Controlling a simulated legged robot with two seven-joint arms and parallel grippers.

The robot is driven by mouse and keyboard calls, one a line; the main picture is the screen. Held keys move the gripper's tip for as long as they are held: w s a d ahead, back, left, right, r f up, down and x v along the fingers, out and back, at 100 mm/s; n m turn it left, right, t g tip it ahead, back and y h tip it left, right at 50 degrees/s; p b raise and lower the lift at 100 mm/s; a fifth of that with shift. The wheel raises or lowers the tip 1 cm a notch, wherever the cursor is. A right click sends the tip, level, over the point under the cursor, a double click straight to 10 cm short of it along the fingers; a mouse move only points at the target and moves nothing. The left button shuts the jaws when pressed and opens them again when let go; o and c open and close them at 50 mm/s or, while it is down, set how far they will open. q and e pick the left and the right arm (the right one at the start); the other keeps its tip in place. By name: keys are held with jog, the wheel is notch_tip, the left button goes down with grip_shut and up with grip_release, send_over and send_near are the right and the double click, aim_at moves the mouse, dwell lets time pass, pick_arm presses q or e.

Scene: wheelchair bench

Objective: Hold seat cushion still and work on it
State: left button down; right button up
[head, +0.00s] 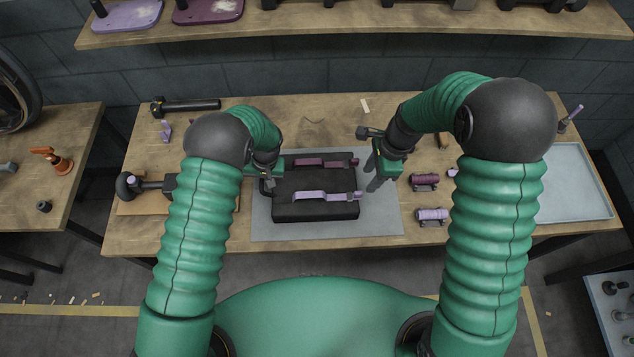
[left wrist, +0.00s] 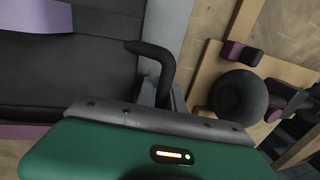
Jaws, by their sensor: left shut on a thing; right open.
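The black seat cushion (head: 312,178) lies flat on a grey mat (head: 277,232). A maroon strap (head: 311,162) and a lilac strap (head: 318,197) lie across its top. My left gripper (head: 267,183) is at the cushion's left edge, shut on its black handle; its fingertips are mostly hidden. The left wrist view shows the dark cushion (left wrist: 70,75) and the bent black handle (left wrist: 163,62) beside my green gripper body. My right gripper (head: 374,183) is open and empty, just right of the cushion, with fingers pointing down.
Maroon (head: 424,181) and lilac (head: 432,215) rollers sit right of the mat. A pale tray (head: 575,185) lies at the bench's right end. A black-headed tool (head: 140,186) rests on a wooden board at left. A black bar (head: 187,106) lies behind. The mat's right front is clear.

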aim_at(360, 192)
jog(key=x, duration=0.8)
jog(key=shift+f, duration=0.4)
grip_shut()
